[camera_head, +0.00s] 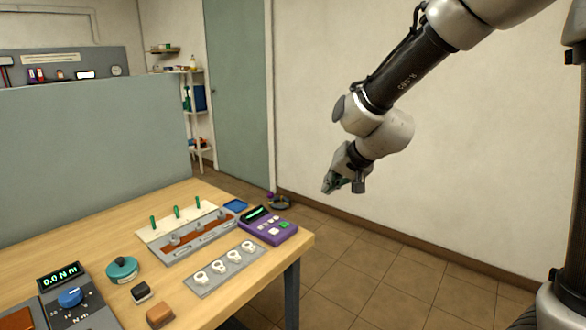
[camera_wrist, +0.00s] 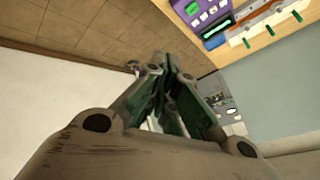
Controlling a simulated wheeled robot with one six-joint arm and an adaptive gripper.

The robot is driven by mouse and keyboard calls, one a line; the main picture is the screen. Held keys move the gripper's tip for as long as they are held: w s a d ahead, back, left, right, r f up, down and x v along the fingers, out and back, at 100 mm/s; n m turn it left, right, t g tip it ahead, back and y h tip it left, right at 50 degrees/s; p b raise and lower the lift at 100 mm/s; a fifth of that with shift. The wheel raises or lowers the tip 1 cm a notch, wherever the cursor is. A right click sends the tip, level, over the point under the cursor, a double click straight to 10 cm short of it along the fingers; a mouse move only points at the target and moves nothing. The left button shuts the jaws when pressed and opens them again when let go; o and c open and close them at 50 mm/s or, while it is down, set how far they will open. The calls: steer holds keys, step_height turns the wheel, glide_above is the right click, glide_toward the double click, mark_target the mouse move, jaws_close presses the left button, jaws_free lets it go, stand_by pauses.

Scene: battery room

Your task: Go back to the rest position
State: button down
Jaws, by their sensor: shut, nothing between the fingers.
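My gripper (camera_head: 333,186) hangs in the air to the right of the table, beyond its right edge and in front of the white wall. It points down and to the left and touches nothing. In the wrist view, its fingers (camera_wrist: 172,68) come together at the tips with nothing between them. My arm reaches in from the upper right of the head view.
A grey partition (camera_head: 90,150) stands behind. The tiled floor at right is clear.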

steer(key=s+d+r+n+g+h, duration=0.1)
steer(key=s+d+r, duration=0.3)
steer(key=s+d, duration=0.3)
steer(key=s+d+r+n+h, duration=0.1)
steer(key=s+d+r, duration=0.2)
steer(key=s+d, duration=0.35)
steer(key=s+d+g+h, duration=0.1)
steer(key=s+d+h, duration=0.1)
steer(key=s+d, duration=1.1)
steer(key=shift+s+d+r+g+h, duration=0.3)
steer(key=shift+s+r+g, duration=0.1)
steer(key=shift+s, duration=0.65)
